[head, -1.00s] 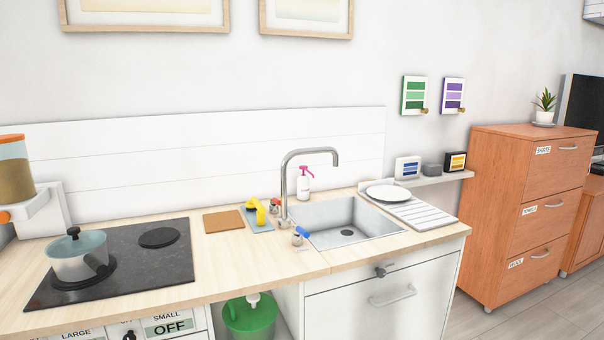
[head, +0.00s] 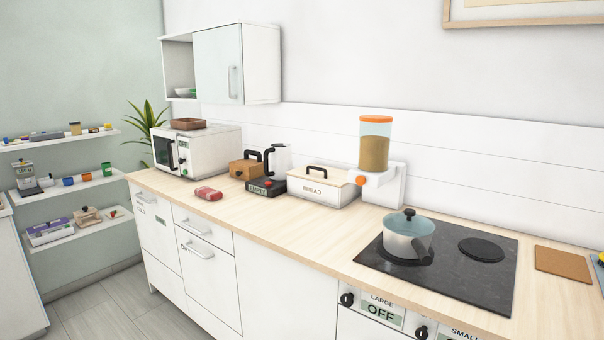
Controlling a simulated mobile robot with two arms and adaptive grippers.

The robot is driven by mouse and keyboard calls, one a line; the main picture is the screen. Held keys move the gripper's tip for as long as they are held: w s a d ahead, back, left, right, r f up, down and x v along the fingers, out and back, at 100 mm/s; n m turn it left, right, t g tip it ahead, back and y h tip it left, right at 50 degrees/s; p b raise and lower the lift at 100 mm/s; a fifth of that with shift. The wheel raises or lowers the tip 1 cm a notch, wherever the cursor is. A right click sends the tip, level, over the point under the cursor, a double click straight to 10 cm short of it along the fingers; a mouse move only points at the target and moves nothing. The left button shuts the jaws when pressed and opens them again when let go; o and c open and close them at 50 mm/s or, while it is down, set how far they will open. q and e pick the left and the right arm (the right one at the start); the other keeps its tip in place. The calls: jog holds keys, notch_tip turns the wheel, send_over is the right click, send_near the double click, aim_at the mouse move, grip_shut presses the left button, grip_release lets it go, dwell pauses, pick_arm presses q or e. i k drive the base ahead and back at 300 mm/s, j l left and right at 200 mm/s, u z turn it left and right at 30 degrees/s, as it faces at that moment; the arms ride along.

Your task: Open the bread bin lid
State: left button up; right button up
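The bread bin (head: 321,191) is a low white box labelled BREAD on the wooden counter, near the back wall. Its lid (head: 321,176) is pale wood with a dark arched handle (head: 316,168) on top. The lid lies shut on the box. Neither of my grippers shows in the head view.
A kettle on a dark base (head: 266,188) stands just left of the bin, and a dispenser (head: 375,150) just right. A pot (head: 408,237) sits on the black hob (head: 466,280). A pink block (head: 209,194) lies left. The counter (head: 290,231) before the bin is clear.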

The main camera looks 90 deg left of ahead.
aim_at(327, 175)
jog(key=u, duration=2.65)
